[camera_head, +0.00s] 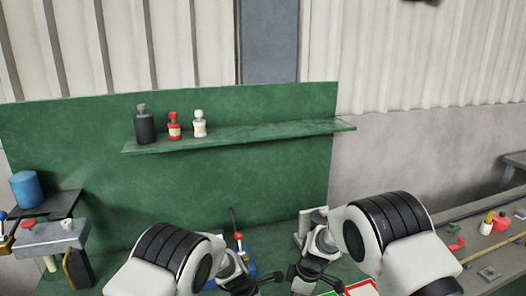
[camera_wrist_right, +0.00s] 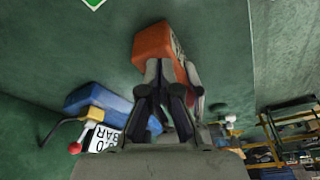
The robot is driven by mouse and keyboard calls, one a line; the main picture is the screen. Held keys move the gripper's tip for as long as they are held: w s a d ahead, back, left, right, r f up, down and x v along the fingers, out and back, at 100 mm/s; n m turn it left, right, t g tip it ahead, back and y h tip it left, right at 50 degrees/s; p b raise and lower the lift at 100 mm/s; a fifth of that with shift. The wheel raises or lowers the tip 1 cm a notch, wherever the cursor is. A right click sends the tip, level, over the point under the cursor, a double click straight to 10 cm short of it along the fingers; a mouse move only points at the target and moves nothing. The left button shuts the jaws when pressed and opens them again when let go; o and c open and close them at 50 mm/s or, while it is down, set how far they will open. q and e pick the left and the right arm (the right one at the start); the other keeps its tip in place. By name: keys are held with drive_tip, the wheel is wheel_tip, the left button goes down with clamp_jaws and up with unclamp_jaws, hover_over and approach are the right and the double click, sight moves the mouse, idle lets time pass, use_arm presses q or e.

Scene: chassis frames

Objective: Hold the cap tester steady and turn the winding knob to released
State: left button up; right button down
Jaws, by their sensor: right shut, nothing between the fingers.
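A blue body with a white label reading "BAR" (camera_wrist_right: 95,100) and a red ball-ended lever (camera_wrist_right: 75,148) lies beside my gripper in the right wrist view; it may be the cap tester. In the head view a red-tipped lever (camera_head: 238,236) and a bit of blue (camera_head: 250,268) show between my arms. I cannot pick out the winding knob. My right gripper (camera_wrist_right: 172,68) is shut and empty, its fingertips just in front of an orange block (camera_wrist_right: 153,42); contact is unclear. My left gripper (camera_head: 262,280) is low in the head view, close to the right one, its fingers largely hidden.
A green shelf (camera_head: 250,134) holds a black bottle (camera_head: 144,127), a red bottle (camera_head: 174,128) and a white bottle (camera_head: 199,125). A blue cylinder (camera_head: 30,190) and a grey device (camera_head: 50,238) stand at left. A bench (camera_head: 490,272) with small items is at right.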

drive_tip(key=shift+a, duration=0.15)
drive_tip(key=shift+w, duration=0.4)
idle(0.4)
wheel_tip(320, 180, up, 6)
drive_tip(key=shift+s+d, duration=0.15)
drive_tip(key=shift+d, duration=0.3)
idle(0.3)
